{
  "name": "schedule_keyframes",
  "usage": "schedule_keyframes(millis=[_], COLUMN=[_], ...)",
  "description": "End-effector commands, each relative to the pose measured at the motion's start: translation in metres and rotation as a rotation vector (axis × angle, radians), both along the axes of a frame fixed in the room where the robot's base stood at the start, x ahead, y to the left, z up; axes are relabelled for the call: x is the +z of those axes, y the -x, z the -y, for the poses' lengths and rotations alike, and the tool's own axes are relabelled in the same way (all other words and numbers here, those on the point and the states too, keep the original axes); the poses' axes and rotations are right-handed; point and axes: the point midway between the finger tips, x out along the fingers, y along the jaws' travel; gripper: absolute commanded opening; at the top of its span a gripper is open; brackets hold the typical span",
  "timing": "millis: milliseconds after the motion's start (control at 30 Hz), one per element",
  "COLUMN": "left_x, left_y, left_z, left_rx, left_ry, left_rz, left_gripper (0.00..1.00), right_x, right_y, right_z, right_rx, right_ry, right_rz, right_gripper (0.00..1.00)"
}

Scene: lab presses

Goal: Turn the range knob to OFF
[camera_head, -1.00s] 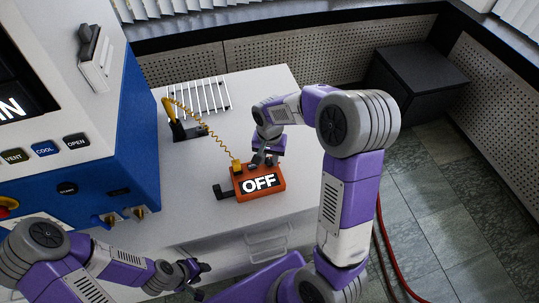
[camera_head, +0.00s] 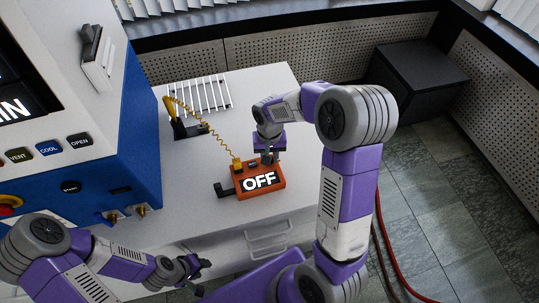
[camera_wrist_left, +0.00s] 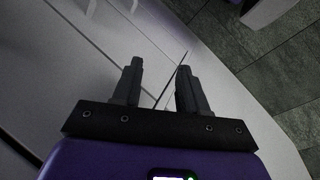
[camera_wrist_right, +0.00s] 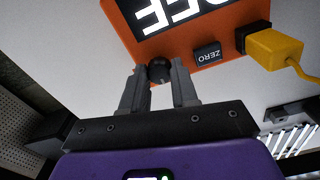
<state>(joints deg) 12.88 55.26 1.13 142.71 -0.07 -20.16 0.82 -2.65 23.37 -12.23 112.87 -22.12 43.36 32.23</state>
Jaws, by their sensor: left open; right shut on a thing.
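An orange meter box (camera_head: 260,180) lies on the white bench, and its display reads "OFF". In the right wrist view, the orange box (camera_wrist_right: 180,45) shows its display upside down, a dark "ZERO" button (camera_wrist_right: 208,53) and a round black knob (camera_wrist_right: 159,70). My right gripper (camera_wrist_right: 159,78) is shut on the knob, with one finger on each side of it. In the head view my right gripper (camera_head: 268,157) points down at the box's far edge and hides the knob. My left gripper (camera_head: 200,268) is open and empty by the bench's front edge; its fingers also show in the left wrist view (camera_wrist_left: 157,85).
A yellow coiled cable runs from a yellow plug (camera_wrist_right: 275,48) on the box to a yellow probe (camera_head: 176,118) on a dark stand. A white wire rack (camera_head: 198,96) lies behind. A blue and white press (camera_head: 80,150) fills the left.

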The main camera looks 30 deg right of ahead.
Motion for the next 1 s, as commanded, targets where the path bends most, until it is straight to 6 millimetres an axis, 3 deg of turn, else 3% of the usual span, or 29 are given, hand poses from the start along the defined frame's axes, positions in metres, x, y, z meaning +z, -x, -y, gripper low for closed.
schedule_keyframes(millis=[33, 67, 200, 567, 1000], left_x=[0.000, 0.000, 0.000, 0.002, 0.021], left_y=[0.000, 0.000, 0.000, 0.000, 0.000], left_z=[0.000, 0.000, 0.000, 0.000, 0.000], left_rx=[0.000, 0.000, 0.000, 0.000, 0.000], left_ry=[0.000, 0.000, 0.000, 0.000, 0.000], left_rz=[0.000, 0.000, 0.000, 0.000, 0.000], left_gripper=[0.43, 0.43, 0.43, 0.43, 0.43], right_x=[0.000, 0.000, 0.000, 0.006, 0.071], right_y=[0.000, 0.000, 0.000, 0.000, 0.000], right_z=[0.000, 0.000, 0.000, 0.000, 0.000], right_rx=[0.000, 0.000, -0.001, -0.001, -0.001], right_ry=[0.000, 0.000, 0.000, 0.000, 0.000], right_rz=[0.000, 0.000, 0.000, 0.001, 0.002], right_gripper=[0.00, 0.33, 0.54, 0.54, 0.54])
